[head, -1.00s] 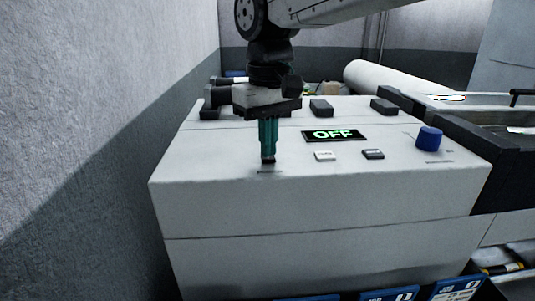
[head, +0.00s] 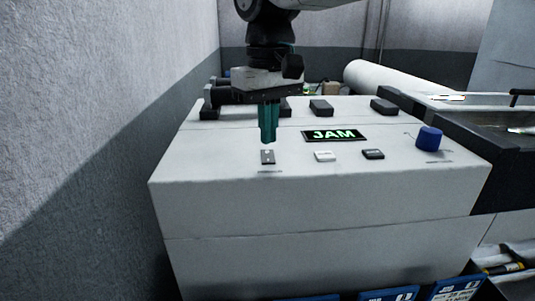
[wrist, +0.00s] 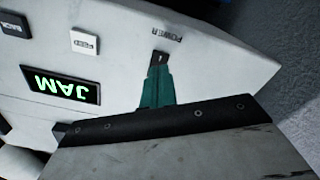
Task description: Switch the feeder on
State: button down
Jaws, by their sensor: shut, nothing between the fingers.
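The feeder is a light grey box (head: 330,205) with controls on its sloped top. A small dark power rocker switch (head: 267,157) sits at the left of the panel, and it also shows in the wrist view (wrist: 160,57) beside the word POWER. The display (head: 334,135) reads JAM in green, upside down in the wrist view (wrist: 60,86). My gripper (head: 268,140), with teal fingers, is shut and empty. Its tips are just above and behind the switch in the head view, apart from it. In the wrist view the fingertips (wrist: 158,72) overlap the switch's lower edge.
Right of the switch are a white button (head: 324,156), a dark button (head: 373,154) and a blue knob (head: 429,138). Black blocks (head: 321,108) stand along the panel's back. A grey wall (head: 100,110) rises at the left. A white roll (head: 395,82) lies behind.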

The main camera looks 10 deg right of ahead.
aim_at(269, 159)
notch_tip(269, 159, up, 4)
jog(key=shift+f, duration=0.1)
dwell(0.4)
jog(key=shift+m, duration=0.7)
jog(key=s+d, duration=0.1)
jog(key=d, duration=0.1)
jog(key=s+d+f, duration=0.1)
jog(key=d, duration=0.1)
jog(key=s+d+f, duration=0.1)
jog(key=d, duration=0.2)
jog(key=shift+s, duration=0.35)
jog(key=s+d+f+m+t, duration=0.1)
jog(key=s+d+f+m, duration=0.3)
jog(key=s+d+f, duration=0.9)
jog(key=s+f, duration=0.1)
jog(key=s, duration=0.2)
jog(key=shift+d, duration=0.35)
jog(key=shift+a, duration=0.1)
